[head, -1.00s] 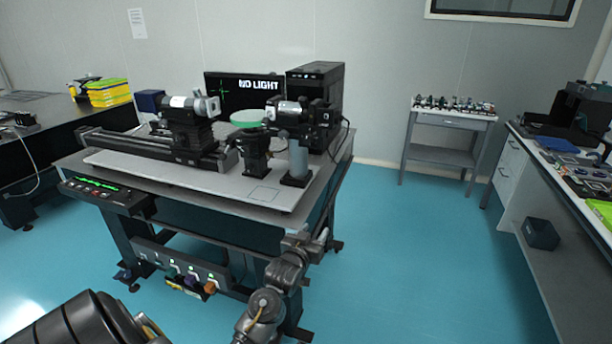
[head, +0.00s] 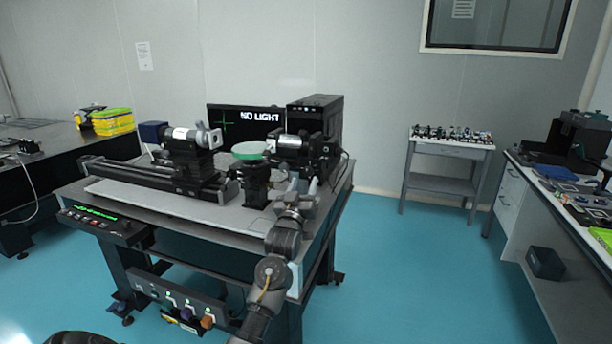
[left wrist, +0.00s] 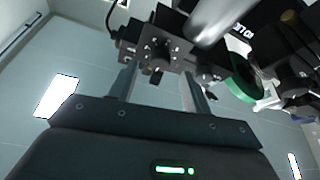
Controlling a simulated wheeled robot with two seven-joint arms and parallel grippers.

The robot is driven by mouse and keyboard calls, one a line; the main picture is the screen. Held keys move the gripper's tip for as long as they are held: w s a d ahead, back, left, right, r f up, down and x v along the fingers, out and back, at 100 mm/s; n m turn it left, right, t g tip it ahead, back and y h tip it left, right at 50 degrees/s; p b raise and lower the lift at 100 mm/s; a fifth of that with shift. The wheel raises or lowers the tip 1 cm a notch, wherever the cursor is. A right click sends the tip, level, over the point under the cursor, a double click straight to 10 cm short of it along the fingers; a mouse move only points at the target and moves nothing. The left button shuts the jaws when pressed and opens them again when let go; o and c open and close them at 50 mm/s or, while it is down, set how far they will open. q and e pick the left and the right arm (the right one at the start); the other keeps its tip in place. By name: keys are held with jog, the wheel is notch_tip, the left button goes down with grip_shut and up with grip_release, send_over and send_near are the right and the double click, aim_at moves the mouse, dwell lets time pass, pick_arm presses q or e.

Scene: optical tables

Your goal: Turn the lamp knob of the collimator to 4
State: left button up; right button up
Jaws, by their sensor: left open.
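Two tube-shaped optical units stand on the grey table. One is a left unit (head: 187,140) with a silver barrel and a blue rear box, mounted on a black rail. The other is a right unit (head: 300,147) with a silver barrel and black body. I cannot tell for sure which is the collimator, and no knob numbers are readable. My left gripper (head: 298,190) is open and empty at the table's front right, in front of the right unit. In the left wrist view its fingers (left wrist: 160,80) are apart, with a black plate bearing a round knob (left wrist: 160,52) beyond them. My right gripper is out of view.
A green-topped round stage (head: 250,149) stands between the units. A monitor (head: 232,118) reading "NO LIGHT" and a black computer tower (head: 318,105) stand behind. A control panel (head: 100,222) juts from the table's front left. The blue floor (head: 420,265) to the right is clear.

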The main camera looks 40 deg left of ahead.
aim_at(307, 174)
pick_arm(q)
jog(key=shift+x, duration=1.7)
jog(key=c, duration=1)
jog(key=shift+m+p, duration=0.3)
jog(key=shift+m, duration=0.1)
